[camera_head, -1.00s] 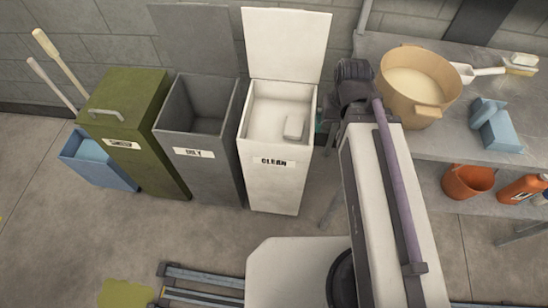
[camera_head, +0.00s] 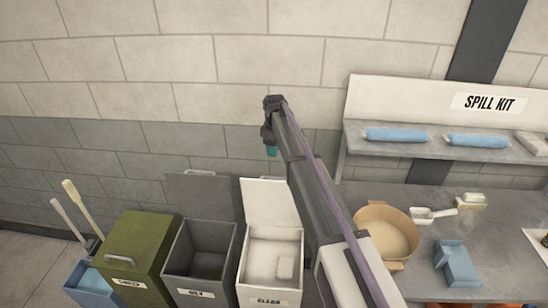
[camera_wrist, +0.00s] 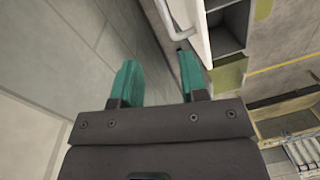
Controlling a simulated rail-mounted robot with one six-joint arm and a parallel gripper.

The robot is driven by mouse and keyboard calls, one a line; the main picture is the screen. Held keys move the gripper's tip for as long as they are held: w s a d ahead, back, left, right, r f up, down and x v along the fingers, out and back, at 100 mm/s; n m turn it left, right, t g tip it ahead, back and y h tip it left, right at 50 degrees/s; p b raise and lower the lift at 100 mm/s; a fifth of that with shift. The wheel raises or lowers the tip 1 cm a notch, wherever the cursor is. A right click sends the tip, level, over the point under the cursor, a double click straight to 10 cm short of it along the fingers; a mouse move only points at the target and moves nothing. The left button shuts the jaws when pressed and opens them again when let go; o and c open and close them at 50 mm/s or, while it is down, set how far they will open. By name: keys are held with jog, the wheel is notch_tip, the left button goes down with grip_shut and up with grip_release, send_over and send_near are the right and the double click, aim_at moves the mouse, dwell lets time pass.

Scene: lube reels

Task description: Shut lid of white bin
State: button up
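The white bin (camera_head: 270,270), labelled CLEAN, stands at the right end of the bin row in the head view. A white panel with a bar handle, seemingly the lid (camera_wrist: 193,18), shows beyond the fingertips. My arm covers part of the area right of the bin.
An open grey bin (camera_head: 200,265) and a closed green bin (camera_head: 138,250) stand left of the white bin. A bench (camera_head: 420,200) holds a tan pot (camera_head: 388,235) on the right. A wall shelf (camera_head: 400,150) is above it. The block wall (camera_head: 180,60) is close behind.

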jog(key=f+b, duration=0.3)
jog(key=s+f+n+b, duration=0.1)
jog(key=f+b, duration=0.3)
jog(key=f+n+b, duration=0.1)
jog(key=f+b, duration=0.3)
jog(key=shift+s+f, duration=0.25)
jog(key=shift+s, duration=0.1)
jog(key=shift+r, duration=0.15)
grip_shut()
